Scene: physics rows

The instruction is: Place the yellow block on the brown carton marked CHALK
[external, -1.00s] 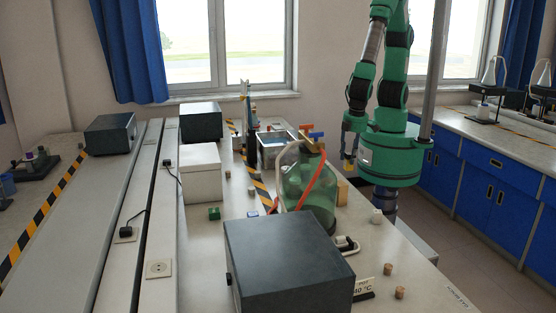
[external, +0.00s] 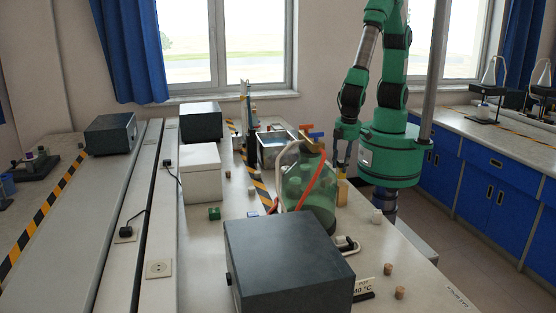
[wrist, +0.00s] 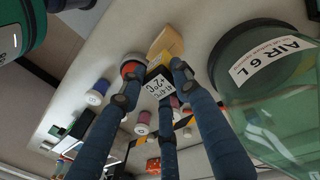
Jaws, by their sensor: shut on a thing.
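My gripper (external: 341,170) is low over the bench, just behind and right of the green glass bottle. Its blue-grey fingers are shut on the yellow block (wrist: 158,62), of which only a small part shows between the fingertips (wrist: 155,72) in the wrist view. A tan-brown box (external: 342,191), which looks like the carton, stands directly below the gripper in the external view; it also shows just beyond the fingertips in the wrist view (wrist: 166,41). No CHALK mark is readable. I cannot tell whether block and box touch.
The green glass bottle (external: 318,195), labelled AIR 6 L in the wrist view, stands close beside the gripper. A red tube and stopcocks top it. A dark grey box (external: 288,262) is in front. Corks (external: 390,268) and small spools (wrist: 97,92) stand on the bench.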

